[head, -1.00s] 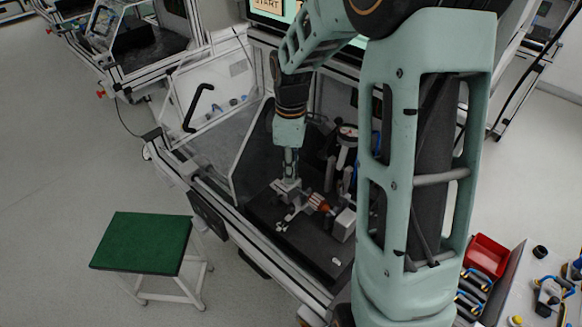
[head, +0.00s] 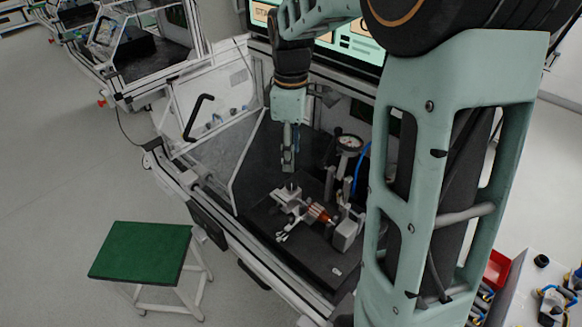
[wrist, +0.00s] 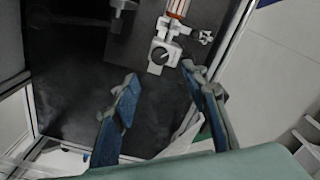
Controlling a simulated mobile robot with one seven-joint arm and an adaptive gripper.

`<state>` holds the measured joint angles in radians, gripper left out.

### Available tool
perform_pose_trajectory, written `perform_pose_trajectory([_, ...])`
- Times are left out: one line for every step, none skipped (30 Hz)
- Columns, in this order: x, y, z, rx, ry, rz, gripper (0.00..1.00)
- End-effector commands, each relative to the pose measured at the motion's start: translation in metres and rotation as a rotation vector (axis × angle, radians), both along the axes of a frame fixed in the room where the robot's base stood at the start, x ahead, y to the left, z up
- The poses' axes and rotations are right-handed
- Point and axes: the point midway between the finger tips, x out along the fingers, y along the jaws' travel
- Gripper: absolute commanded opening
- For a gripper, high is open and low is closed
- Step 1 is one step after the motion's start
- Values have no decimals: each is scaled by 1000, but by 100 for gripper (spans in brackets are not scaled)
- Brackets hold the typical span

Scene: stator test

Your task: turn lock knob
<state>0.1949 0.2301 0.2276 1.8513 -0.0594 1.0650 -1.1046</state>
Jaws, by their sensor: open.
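The lock knob (head: 291,187) is a small dark round part on top of a pale metal block at the left end of the stator test fixture (head: 303,207). In the wrist view the knob (wrist: 160,55) shows as a dark disc with a light mark on the white block. An orange-red part (head: 319,213) sits in the fixture beside it. My gripper (head: 288,168) points down above and behind the knob, apart from it. In the wrist view its two blue-padded fingers (wrist: 160,78) are spread with nothing between them, and the knob lies just beyond the tips.
The fixture stands on a dark plate inside an open enclosure with a clear raised door (head: 205,105). A dial gauge (head: 349,143) and posts stand behind and right of it. A green stool (head: 140,250) is on the floor at left. The dark plate left of the fixture is clear.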

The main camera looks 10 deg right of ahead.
Motion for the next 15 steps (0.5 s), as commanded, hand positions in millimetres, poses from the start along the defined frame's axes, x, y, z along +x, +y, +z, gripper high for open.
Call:
perform_pose_trajectory([0,0,9,0,-2,0,41])
perform_pose_trajectory([1,0,13,0,-2,0,41])
perform_pose_trajectory([1,0,19,0,-2,0,41])
perform_pose_trajectory([0,0,22,1,-1,0,41])
perform_pose_trajectory([0,0,25,1,-1,0,41])
perform_pose_trajectory([0,0,28,1,0,0,41])
perform_pose_trajectory([0,0,29,1,0,0,41])
perform_pose_trajectory([0,0,30,1,0,0,41])
perform_pose_trajectory([0,0,32,1,0,0,41])
perform_pose_trajectory([0,0,32,1,0,0,41])
perform_pose_trajectory([0,0,32,1,0,0,41])
perform_pose_trajectory([0,0,32,1,1,0,41])
perform_pose_trajectory([0,0,32,1,1,0,41])
perform_pose_trajectory([0,0,32,1,1,0,41])
perform_pose_trajectory([0,0,32,0,1,0,41])
